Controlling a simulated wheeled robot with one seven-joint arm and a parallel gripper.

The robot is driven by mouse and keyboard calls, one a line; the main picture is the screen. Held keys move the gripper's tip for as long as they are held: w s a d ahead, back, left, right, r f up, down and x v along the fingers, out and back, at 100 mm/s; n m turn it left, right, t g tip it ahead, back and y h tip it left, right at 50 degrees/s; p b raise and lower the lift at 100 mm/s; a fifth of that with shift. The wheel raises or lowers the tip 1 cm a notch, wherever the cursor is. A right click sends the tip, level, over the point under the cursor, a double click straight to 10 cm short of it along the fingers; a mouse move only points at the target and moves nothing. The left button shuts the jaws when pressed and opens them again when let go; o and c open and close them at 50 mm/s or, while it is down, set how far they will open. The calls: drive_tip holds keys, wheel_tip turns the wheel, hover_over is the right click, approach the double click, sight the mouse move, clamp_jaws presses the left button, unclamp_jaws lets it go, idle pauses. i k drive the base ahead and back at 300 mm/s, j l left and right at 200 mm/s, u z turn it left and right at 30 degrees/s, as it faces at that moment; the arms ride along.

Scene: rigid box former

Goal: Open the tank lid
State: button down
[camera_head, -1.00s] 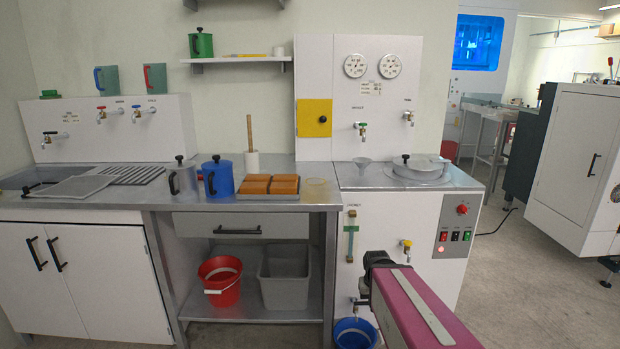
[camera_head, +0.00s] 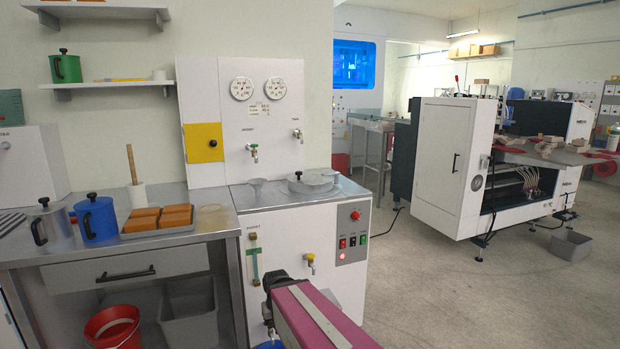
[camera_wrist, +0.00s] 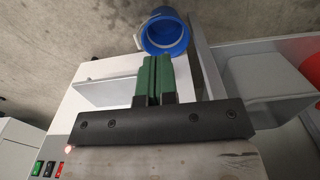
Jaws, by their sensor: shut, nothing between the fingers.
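The tank lid (camera_head: 311,180) is a round metal disc with a dark knob, lying on the steel top of the white machine (camera_head: 298,235) in the head view. It looks shut, seated over the tank opening. My gripper (camera_wrist: 154,78) shows in the wrist view with its green fingers together and nothing between them. It points down toward the floor and a blue bucket (camera_wrist: 164,32). In the head view my arm is low in front of the machine, well below and apart from the lid; the fingertips are hidden there.
Taps and two gauges (camera_head: 258,89) are on the back panel. A tray of orange blocks (camera_head: 158,222) and a blue jug (camera_head: 96,218) are on the left counter. A red bucket (camera_head: 114,328) is below.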

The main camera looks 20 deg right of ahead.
sight(314, 173)
drive_tip(key=j+z, duration=0.1)
drive_tip(key=z, duration=0.6)
drive_tip(key=i+j, duration=0.05)
